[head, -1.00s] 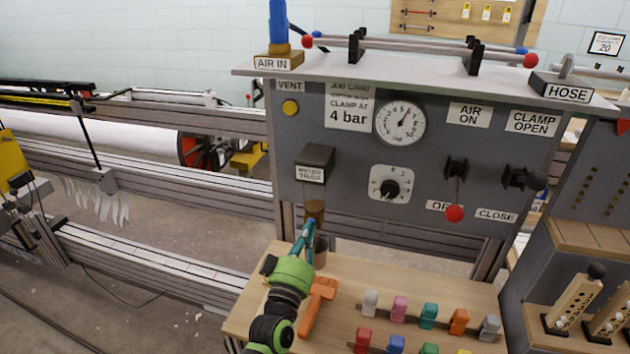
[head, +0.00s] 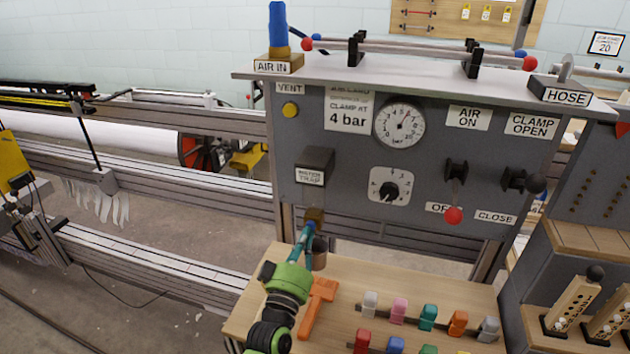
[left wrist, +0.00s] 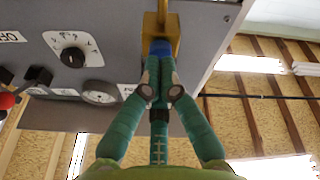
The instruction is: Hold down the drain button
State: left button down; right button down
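The water trap (head: 315,172) is a dark box on the grey panel. Its brass lower part (head: 314,215) hangs below, also at the top of the left wrist view (left wrist: 160,22). The blue drain button (head: 311,227) is at its bottom end and shows in the left wrist view (left wrist: 160,46). My left gripper (head: 307,233) is directly below the button. In the left wrist view its teal fingers (left wrist: 160,66) are together, tips right under the button; they look in contact, but the tips partly hide it. My right gripper is not in view.
A grey cup (head: 320,258) is just right of my fingers. An orange tool (head: 318,305) and several coloured clips (head: 397,312) lie on the wooden bench (head: 350,275). The gauge (head: 399,123), regulator knob (head: 390,190) and red-tipped lever (head: 454,214) are on the panel.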

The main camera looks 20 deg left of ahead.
pick_arm(q)
jog(key=s+p, duration=0.2)
jog(key=s, duration=0.4)
jog(key=shift+a, duration=0.1)
dwell(0.5)
